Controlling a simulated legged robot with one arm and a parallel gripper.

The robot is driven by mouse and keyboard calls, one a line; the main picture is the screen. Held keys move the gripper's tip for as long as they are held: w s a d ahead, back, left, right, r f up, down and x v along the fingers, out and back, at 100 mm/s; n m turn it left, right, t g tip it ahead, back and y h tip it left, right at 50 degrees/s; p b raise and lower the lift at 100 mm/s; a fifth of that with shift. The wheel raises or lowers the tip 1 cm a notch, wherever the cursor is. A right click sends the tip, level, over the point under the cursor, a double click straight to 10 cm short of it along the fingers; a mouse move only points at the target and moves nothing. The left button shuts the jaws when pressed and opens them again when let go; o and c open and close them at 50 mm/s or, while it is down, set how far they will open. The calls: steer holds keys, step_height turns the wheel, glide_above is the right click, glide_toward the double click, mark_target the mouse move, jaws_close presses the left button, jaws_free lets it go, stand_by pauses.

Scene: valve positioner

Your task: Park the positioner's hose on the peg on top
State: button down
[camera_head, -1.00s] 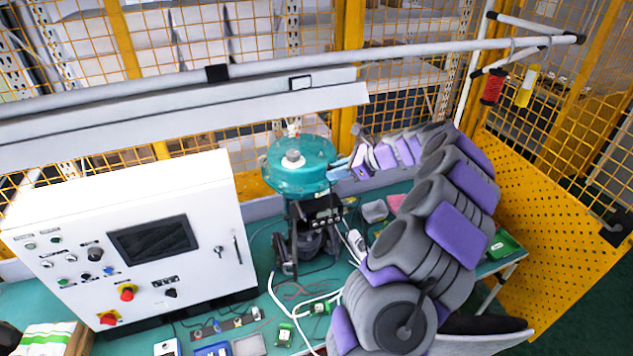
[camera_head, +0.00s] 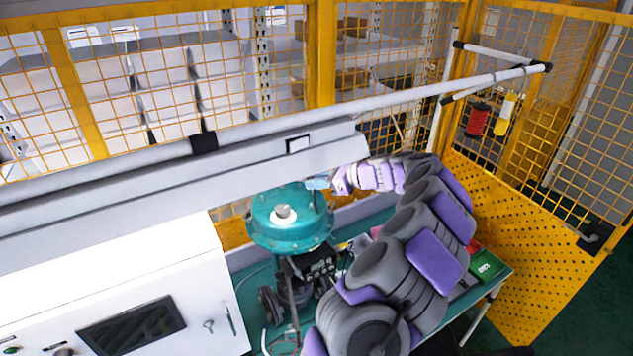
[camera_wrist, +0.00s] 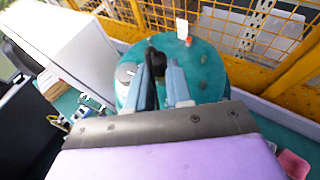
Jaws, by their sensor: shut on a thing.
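The teal round actuator (camera_head: 290,228) stands on the bench with a pale round cap (camera_head: 283,214) on top; the cap also shows in the wrist view (camera_wrist: 127,73). The dark positioner (camera_head: 318,264) sits below it. My gripper (camera_head: 318,183) is above the actuator's far right edge. In the wrist view, my gripper (camera_wrist: 158,72) is shut on a black hose (camera_wrist: 151,88), which shows between the fingers over the teal top. A small red-and-white piece (camera_wrist: 189,40) stands near the top's far edge. I cannot make out clearly which part is the peg.
A white control cabinet (camera_head: 120,290) stands to the left. A long grey rail (camera_head: 180,175) crosses behind the actuator. Yellow mesh fencing (camera_head: 320,60) closes off the back, and a yellow perforated panel (camera_head: 510,250) stands on the right.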

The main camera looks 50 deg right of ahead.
steer(key=shift+s+d+f+b, duration=0.15)
steer(key=shift+f+b, duration=1.1)
steer(key=shift+f, duration=1.45)
steer(key=shift+r+p, duration=0.1)
steer(key=shift+p, duration=0.2)
steer(key=shift+f+p, duration=0.25)
steer(key=shift+p, duration=0.1)
steer(key=shift+s+p, duration=0.1)
steer(key=shift+p, duration=0.25)
steer(key=shift+f, duration=0.45)
stand_by(0.3)
steer(key=c, duration=0.9)
jaws_free()
steer(key=shift+c, duration=0.2)
